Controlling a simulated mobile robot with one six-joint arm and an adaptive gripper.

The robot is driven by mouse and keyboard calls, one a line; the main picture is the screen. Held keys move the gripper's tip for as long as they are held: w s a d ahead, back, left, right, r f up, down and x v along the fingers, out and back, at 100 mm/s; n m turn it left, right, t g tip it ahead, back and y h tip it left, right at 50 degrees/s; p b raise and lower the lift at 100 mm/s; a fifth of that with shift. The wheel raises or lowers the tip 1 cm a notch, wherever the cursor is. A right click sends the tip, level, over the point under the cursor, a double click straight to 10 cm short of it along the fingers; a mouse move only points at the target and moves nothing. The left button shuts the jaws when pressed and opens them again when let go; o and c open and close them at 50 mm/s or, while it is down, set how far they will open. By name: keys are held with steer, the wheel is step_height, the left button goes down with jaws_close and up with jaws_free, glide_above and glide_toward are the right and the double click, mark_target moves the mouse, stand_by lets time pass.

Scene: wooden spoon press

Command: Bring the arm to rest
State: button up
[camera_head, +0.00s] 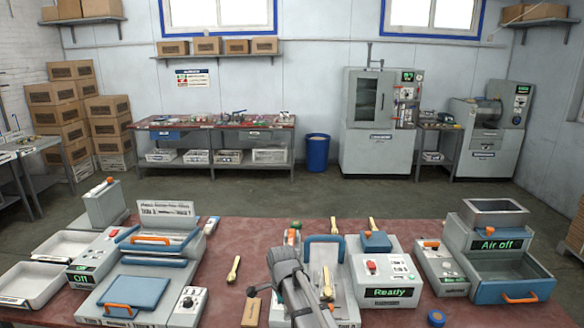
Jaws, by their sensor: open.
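My gripper (284,264) shows as part of the grey arm at the front middle of the red worktable (215,270), seen from behind and above. It is open, with nothing visible between its fingers, though the fine detail is hard to make out. The arm partly covers the press station behind it. A wooden spoon (326,284) stands or lies just to the right of the arm, and I cannot tell whether the two touch. Another wooden spoon (233,269) lies on the bare table to the left, apart from the arm.
A control box (388,274) reading "Ready" stands right of the arm. A machine (498,250) reading "Air off" is far right. A flat press (140,285) and a box (90,262) reading "Off" are left. A small wooden block (251,312) lies near the front.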

steer(key=s+d+f+n+b, duration=0.3)
steer(key=s+d+n, duration=0.3)
steer(key=d, duration=0.3)
steer(key=s+d+f+n+b, duration=0.3)
steer(key=s+d+n, duration=0.4)
steer(key=d, duration=0.3)
steer(key=shift+s+d+f+n+b, duration=0.3)
steer(key=shift+f+n+b, duration=0.1)
steer(key=shift+n, duration=0.1)
